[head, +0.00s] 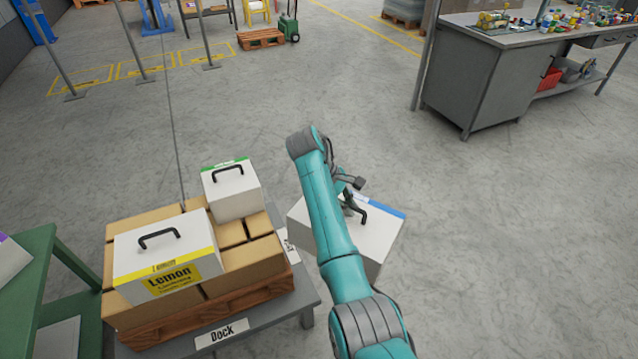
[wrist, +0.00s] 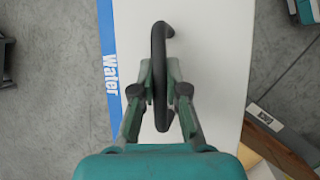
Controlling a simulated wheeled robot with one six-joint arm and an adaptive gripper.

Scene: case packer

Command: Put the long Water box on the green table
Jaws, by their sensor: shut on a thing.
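The long Water box (head: 380,238) is white with a blue band and a black handle. In the wrist view the word "Water" shows on the band of the box (wrist: 215,60). My gripper (head: 350,203) is shut on its handle, with a finger on each side of the bar in the wrist view (wrist: 160,95). The box hangs to the right of the dock table, with floor around it; my arm hides part of it. The green table (head: 38,265) is at the left edge of the head view, cut off by the frame.
The grey dock table (head: 310,292) bears a pallet of cartons (head: 255,262), with the Lemon box (head: 165,262) and a green-banded white box (head: 232,192) on top. A purple-edged white box (head: 10,262) sits on the green table. A grey workbench (head: 475,95) stands back right. Floor between is open.

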